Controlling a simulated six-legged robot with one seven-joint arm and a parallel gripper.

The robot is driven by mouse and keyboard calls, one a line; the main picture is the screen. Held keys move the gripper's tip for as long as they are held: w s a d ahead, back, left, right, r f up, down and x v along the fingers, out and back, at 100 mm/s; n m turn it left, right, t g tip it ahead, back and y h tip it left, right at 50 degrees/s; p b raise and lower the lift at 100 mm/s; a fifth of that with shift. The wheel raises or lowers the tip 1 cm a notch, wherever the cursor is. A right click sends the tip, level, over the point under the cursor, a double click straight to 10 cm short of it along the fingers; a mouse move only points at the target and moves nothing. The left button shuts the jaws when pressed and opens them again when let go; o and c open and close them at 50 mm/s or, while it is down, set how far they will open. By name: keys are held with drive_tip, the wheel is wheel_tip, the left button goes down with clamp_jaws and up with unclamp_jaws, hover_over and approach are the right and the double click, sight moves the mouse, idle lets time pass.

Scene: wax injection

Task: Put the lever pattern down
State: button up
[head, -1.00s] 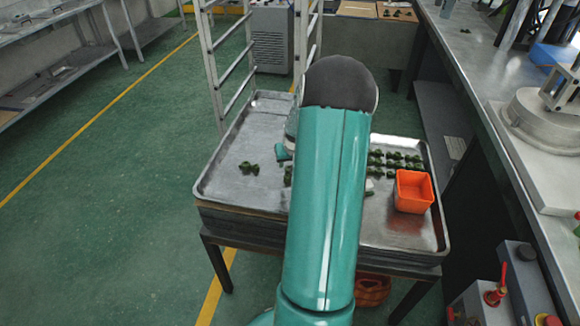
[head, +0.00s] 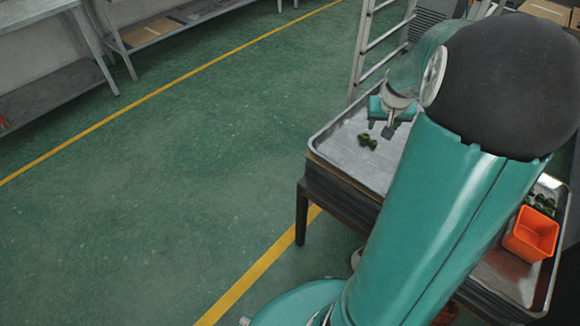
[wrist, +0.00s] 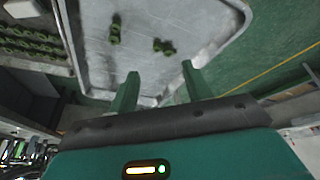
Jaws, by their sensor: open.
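Two small dark green wax patterns lie apart on the bare part of the metal tray, one (wrist: 114,30) at the left and one (wrist: 163,46) nearer the middle in the wrist view. I cannot tell for sure which is the lever pattern. In the head view one dark green pattern (head: 367,141) shows on the tray (head: 340,150), just beside my gripper (head: 380,127). In the wrist view my gripper (wrist: 160,72) is open, with nothing between its fingers. Both patterns lie beyond the fingertips.
Several green patterns in rows (wrist: 35,42) are at the left in the wrist view. A ladder-like metal rack (head: 385,45) stands behind the tray. Open green floor (head: 190,180) lies left.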

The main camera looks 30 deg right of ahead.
drive_tip(key=a+r+n, duration=0.2)
drive_tip(key=a+r, duration=0.4)
drive_tip(key=a, duration=0.5)
drive_tip(key=s+a+r+n+y, duration=0.1)
drive_tip(key=s+a, duration=0.3)
drive_tip(key=a, duration=0.4)
drive_tip(key=s+a+r+n+t+y, duration=0.1)
drive_tip(key=s+a+r, duration=0.2)
drive_tip(key=a, duration=0.5)
drive_tip(key=s+a+r+n+t+y, duration=0.1)
drive_tip(key=s+a+r+n, duration=0.1)
drive_tip(key=s+a, duration=0.3)
drive_tip(key=a, duration=0.3)
drive_tip(key=shift+s, duration=0.35)
drive_tip(key=shift+r, duration=0.1)
